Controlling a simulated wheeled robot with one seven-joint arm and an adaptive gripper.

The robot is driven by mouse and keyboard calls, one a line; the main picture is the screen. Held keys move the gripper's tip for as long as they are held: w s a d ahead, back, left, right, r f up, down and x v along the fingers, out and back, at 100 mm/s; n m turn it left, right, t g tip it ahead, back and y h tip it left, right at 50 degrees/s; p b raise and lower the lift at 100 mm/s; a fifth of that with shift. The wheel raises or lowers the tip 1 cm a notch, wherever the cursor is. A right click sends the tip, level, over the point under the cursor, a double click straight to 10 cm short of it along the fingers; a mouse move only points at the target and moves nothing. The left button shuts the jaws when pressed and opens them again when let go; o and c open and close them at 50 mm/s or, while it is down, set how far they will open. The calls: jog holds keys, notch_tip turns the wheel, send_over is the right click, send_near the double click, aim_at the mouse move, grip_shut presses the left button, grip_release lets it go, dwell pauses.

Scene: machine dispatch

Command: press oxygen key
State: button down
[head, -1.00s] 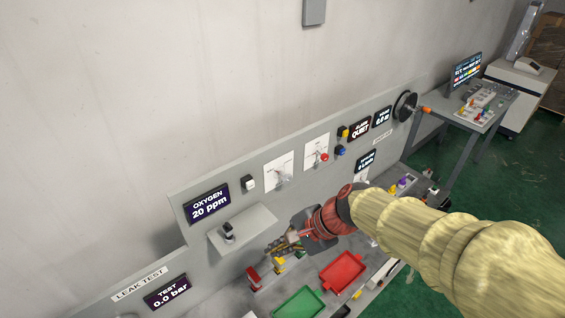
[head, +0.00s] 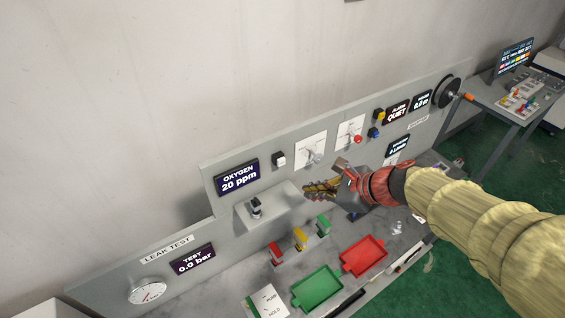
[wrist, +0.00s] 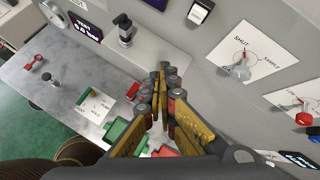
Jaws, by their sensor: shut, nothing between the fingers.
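The oxygen display (head: 238,177) reads 20 ppm on the grey wall panel. My gripper (head: 306,190) is shut and empty, with yellow-and-dark fingers. In the head view it appears below and right of the key, near the right end of the small shelf. In the wrist view its fingertips (wrist: 164,68) are below the key in the picture, apart from it.
The grey shelf (head: 285,196) carries a small black-topped device (head: 256,208). Valve plates (head: 311,152) and a red knob (head: 357,139) are to the right. Below are a green tray (head: 317,289), a red tray (head: 363,257) and red, yellow and green upright pieces. Bare wall lies above.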

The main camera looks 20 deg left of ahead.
jog(key=w+a+p, duration=0.1)
jog(key=w+a, duration=0.4)
jog(key=a, duration=0.1)
jog(key=shift+w+a, duration=0.35)
dwell(1.5)
jog(key=shift+w+a, duration=0.25)
jog(key=shift+a, duration=0.05)
jog(key=shift+w+a, duration=0.35)
jog(key=shift+a, duration=0.05)
dwell(0.9)
jog(key=shift+s+d, duration=0.1)
jog(key=shift+d, duration=0.05)
dwell(0.3)
jog(key=shift+s+d, duration=0.55)
jog(key=s+d, duration=0.3)
jog(key=shift+s+d+b, duration=0.1)
jog(key=shift+d+b, duration=0.25)
jog(key=shift+d, duration=0.05)
